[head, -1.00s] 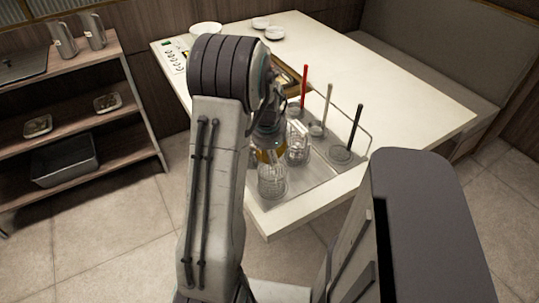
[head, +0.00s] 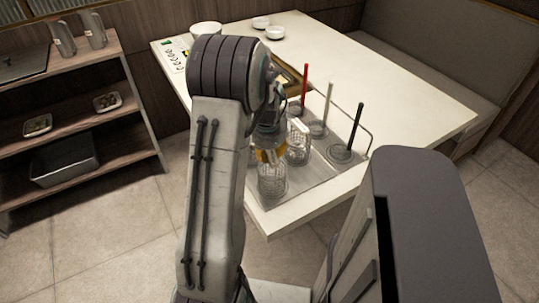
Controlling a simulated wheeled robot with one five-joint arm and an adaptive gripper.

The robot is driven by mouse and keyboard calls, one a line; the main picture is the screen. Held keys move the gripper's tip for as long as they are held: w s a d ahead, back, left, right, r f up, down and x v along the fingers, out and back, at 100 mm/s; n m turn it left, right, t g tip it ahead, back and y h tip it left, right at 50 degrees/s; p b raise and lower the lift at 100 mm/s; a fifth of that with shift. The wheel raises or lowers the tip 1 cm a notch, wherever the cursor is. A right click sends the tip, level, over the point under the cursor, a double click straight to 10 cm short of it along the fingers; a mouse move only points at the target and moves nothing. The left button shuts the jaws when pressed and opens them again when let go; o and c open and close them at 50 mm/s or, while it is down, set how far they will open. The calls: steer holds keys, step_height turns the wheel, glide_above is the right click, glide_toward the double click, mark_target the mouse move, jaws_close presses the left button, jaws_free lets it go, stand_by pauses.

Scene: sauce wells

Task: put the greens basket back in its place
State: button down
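Two wire baskets show at the near left part of the metal tray (head: 318,180) on the table. The nearer basket (head: 272,183) is directly below my gripper (head: 270,158). The other basket (head: 299,150), with a pale piece at its top, stands just right of my gripper. I cannot tell which one is the greens basket, as their contents do not show clearly. My gripper has a yellow band and points down at the nearer basket's top. Its fingertips are too small and overlapped to tell whether they are open or hold the rim. My arm hides the tray's left side.
Upright red (head: 305,84), grey (head: 327,103) and black (head: 355,126) handles stand in round wells right of the baskets. A thin rail edges the tray. White bowls (head: 275,32) sit at the back. A shelf (head: 90,55) stands left. The table's right side is clear.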

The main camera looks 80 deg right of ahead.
steer(key=shift+a+f, duration=0.15)
steer(key=shift+f, duration=0.1)
steer(key=shift+c, duration=2.3)
jaws_free()
steer(key=shift+f, duration=0.1)
steer(key=shift+r, duration=0.2)
steer(key=shift+r+p, duration=1.25)
steer(key=shift+r, duration=0.5)
steer(key=shift+r+p, duration=2.75)
steer(key=shift+r, duration=1)
